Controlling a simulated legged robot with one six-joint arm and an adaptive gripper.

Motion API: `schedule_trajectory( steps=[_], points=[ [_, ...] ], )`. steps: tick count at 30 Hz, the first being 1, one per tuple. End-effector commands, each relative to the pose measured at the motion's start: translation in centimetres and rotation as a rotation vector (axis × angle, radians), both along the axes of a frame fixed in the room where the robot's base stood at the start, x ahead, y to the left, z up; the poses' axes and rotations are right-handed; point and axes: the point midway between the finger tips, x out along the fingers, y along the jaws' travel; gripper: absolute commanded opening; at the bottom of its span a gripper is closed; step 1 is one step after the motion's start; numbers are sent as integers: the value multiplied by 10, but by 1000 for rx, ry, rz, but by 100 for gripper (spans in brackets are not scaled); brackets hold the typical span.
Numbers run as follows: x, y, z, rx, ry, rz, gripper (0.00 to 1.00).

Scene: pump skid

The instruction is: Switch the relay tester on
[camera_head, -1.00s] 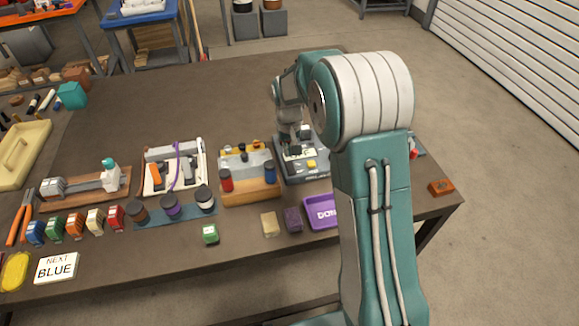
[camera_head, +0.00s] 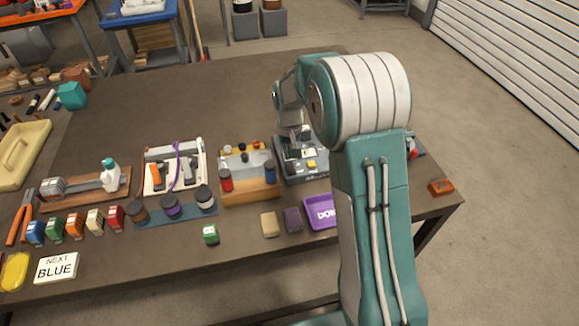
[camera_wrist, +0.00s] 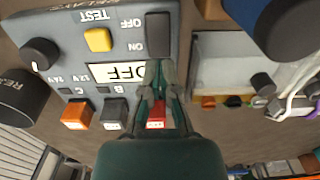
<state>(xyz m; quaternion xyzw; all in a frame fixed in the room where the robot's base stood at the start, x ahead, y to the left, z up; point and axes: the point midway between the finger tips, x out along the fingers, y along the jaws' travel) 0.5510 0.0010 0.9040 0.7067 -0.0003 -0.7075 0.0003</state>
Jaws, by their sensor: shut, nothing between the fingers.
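The relay tester (camera_head: 305,172) is a dark grey box at the right of the bench, partly hidden by my arm. In the wrist view its panel (camera_wrist: 75,58) appears upside down, with a dark rocker switch (camera_wrist: 158,35) marked OFF and ON, and a yellow TEST button (camera_wrist: 97,39). Its display (camera_wrist: 110,72) reads OFF, partly covered by my gripper. My gripper (camera_wrist: 157,66) is shut and empty, its tips over the ON end of the rocker. I cannot tell whether they touch it. In the head view my gripper is hard to make out above the tester.
A black knob (camera_wrist: 40,53) and orange (camera_wrist: 77,115), grey and red relays sit on the tester. A wooden holder (camera_head: 250,191) with red and blue cylinders stands close to its left. A purple tray (camera_head: 321,211) lies in front. The bench's back middle is clear.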

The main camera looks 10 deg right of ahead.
Motion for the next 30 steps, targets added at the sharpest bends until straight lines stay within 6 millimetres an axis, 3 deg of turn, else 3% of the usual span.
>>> schedule_trajectory(
  steps=[30],
  points=[
    [0, 0, -6, 0, 0, 0, 0]
  ],
)
